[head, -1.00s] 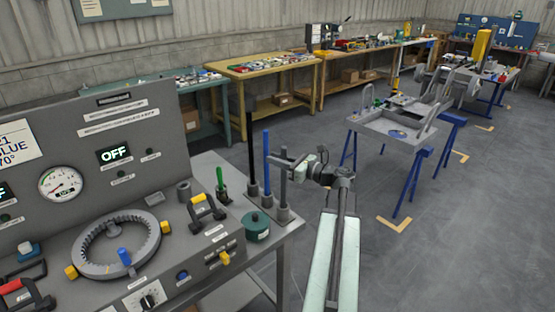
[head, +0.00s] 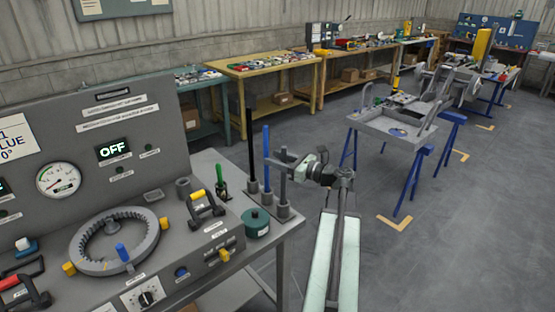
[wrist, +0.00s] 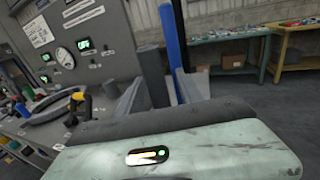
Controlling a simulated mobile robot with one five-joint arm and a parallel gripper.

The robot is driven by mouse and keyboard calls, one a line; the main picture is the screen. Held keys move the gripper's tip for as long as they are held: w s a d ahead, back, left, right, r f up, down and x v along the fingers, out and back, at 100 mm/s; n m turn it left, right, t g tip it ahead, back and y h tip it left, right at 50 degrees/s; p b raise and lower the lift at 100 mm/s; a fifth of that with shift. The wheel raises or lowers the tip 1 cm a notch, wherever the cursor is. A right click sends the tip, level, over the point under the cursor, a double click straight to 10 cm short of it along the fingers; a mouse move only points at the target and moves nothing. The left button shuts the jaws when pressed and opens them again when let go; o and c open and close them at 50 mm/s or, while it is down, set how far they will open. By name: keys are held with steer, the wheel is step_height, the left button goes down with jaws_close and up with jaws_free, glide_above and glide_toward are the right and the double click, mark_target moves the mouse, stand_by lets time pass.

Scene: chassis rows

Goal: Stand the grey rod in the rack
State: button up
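The grey rod (head: 283,190) stands upright at the front right corner of the bench. Its foot is in a grey socket (head: 284,212) of the rack, beside the blue rod (head: 266,155) and the black rod (head: 250,150). My gripper (head: 280,161) is at the upper part of the grey rod, with a finger reaching past it to the left. In the wrist view the grey rod (wrist: 152,75) rises between the grey fingers, with the blue rod (wrist: 171,35) close behind. Whether the fingers press on the rod or stand slightly apart from it is not clear.
A control panel with a ring gear (head: 113,240) and a yellow-ended handle (head: 205,209) fills the bench's left. A tray stand (head: 395,130) stands farther right.

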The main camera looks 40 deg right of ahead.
steer(key=v, duration=0.7)
steer(key=shift+s, duration=0.4)
steer(key=shift+d, duration=0.1)
